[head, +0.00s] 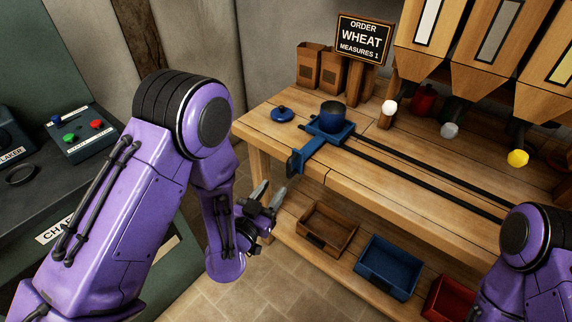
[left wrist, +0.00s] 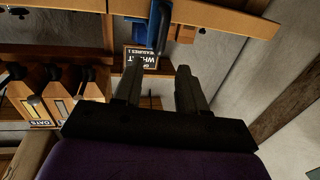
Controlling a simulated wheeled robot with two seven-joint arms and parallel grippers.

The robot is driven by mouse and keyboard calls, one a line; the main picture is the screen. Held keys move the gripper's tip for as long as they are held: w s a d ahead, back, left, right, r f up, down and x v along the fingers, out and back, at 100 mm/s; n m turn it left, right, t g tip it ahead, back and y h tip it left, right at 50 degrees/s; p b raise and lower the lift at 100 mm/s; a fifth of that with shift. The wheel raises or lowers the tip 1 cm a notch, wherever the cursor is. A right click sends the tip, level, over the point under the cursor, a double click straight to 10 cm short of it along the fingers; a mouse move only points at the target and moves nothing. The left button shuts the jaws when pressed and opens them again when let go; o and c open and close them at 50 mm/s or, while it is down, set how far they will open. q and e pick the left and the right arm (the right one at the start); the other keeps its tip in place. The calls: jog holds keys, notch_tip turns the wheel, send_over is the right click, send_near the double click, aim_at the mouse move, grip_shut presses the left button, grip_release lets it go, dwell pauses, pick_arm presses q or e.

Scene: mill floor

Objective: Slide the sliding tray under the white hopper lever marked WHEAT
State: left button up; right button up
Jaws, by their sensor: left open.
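The blue sliding tray (head: 343,135) sits at the left end of two dark rails on the wooden bench and carries a dark blue cup (head: 333,116). Its blue handle (head: 297,162) hangs over the bench's front edge and also shows in the left wrist view (left wrist: 158,28). The white lever knob (head: 389,107) is to the right of the tray, below the hopper with a white strip (head: 429,20); I cannot read WHEAT on it. My left gripper (head: 273,193) is open and empty, below and left of the handle, apart from it. My right gripper is out of view.
A grey knob (head: 449,130) and a yellow knob (head: 518,158) hang further right. A blue lid (head: 283,114) lies left of the tray. The sign (head: 361,39) reads ORDER WHEAT MEASURES 1. Brown, blue (head: 388,267) and red bins stand on the lower shelf.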

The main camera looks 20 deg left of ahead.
aim_at(288, 168)
pick_arm(q)
jog(key=w, duration=0.2)
jog(key=w+p, duration=0.1)
jog(key=w, duration=0.2)
jog(key=w+d+p, duration=0.1)
jog(key=w, duration=0.2)
jog(key=shift+w, duration=0.1)
jog(key=shift+w+d+f, duration=0.1)
jog(key=shift+w+f, duration=0.05)
jog(key=shift+w, duration=0.2)
grip_shut()
